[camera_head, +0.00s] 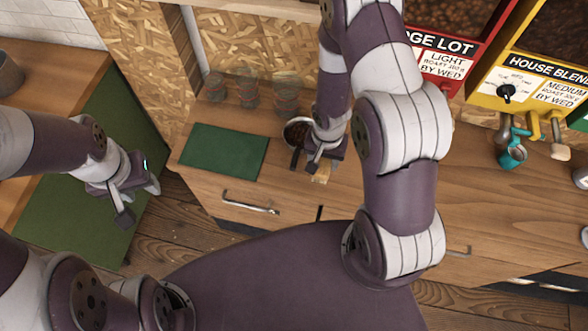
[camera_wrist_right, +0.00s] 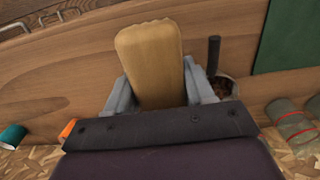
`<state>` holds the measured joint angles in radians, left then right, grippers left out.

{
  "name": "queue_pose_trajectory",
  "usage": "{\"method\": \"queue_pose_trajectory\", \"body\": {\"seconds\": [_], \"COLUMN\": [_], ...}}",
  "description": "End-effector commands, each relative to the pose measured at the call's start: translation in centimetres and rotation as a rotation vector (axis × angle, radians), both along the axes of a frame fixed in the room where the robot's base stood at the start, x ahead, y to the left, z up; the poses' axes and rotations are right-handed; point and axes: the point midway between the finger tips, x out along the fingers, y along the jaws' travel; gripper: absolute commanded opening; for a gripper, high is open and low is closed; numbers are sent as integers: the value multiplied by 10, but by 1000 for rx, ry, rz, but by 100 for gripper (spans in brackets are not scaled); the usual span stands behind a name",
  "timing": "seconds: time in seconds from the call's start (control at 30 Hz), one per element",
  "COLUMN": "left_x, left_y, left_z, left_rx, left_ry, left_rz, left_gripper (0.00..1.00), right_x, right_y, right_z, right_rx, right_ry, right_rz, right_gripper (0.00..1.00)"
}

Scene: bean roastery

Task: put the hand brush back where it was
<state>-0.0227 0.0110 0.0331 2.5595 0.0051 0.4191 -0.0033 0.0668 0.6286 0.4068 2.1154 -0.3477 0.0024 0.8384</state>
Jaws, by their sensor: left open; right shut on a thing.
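The hand brush (camera_head: 321,174) shows as a small tan piece at the jaws of my right gripper (camera_head: 316,163), over the front part of the wooden counter. In the right wrist view the tan block of the brush (camera_wrist_right: 150,62) stands between the two grey fingers of my right gripper (camera_wrist_right: 158,88), which is shut on it. Its bristles are not visible. I cannot tell whether the brush touches the counter. My left gripper (camera_head: 139,197) is open and empty at the left, over the green surface, well apart from the brush.
A dark-handled scoop or pan of beans (camera_head: 297,131) is close beside my right gripper. A green mat (camera_head: 224,151) lies to its left, with several banded jars (camera_head: 247,92) behind. A teal cup (camera_head: 512,156) is at the right. The counter (camera_head: 465,195) between is clear.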

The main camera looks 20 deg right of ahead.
Motion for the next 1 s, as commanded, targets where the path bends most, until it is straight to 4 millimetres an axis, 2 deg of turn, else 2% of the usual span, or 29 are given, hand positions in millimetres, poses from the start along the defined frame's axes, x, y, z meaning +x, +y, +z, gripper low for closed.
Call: {"method": "queue_pose_trajectory", "body": {"seconds": [0.03, 0.1, 0.23, 0.4, 0.5, 0.83, 0.87, 0.93, 1.0], "left_x": [0, -1, -1, -1, -1, -1, -1, -1, -1], "left_y": [0, 0, 0, -1, -1, -1, -1, -1, -1], "left_z": [-17, -27, -34, -46, -47, -50, -50, -48, -48], "left_rx": [0, 0, 0, 0, 0, 0, 0, 0, 0], "left_ry": [1, 1, 1, 1, 1, 1, 1, 1, 1], "left_rz": [0, 0, 0, 0, 0, 0, 0, 0, 0], "left_gripper": [43, 43, 43, 43, 43, 43, 43, 43, 43], "right_x": [-1, 1, 1, 0, 0, 0, 0, 0, 0], "right_y": [0, 0, 0, 0, -1, -1, -1, -1, -1], "right_z": [-21, -38, -55, -88, -95, -98, -98, -97, -97], "right_rx": [1, 3, 3, 2, 2, 2, 2, 2, 2], "right_ry": [-2, -6, -7, -6, -6, -6, -6, -6, -6], "right_rz": [6, 8, 8, 8, 7, 6, 7, 7, 7], "right_gripper": [9, 9, 9, 9, 9, 9, 56, 78, 78]}}
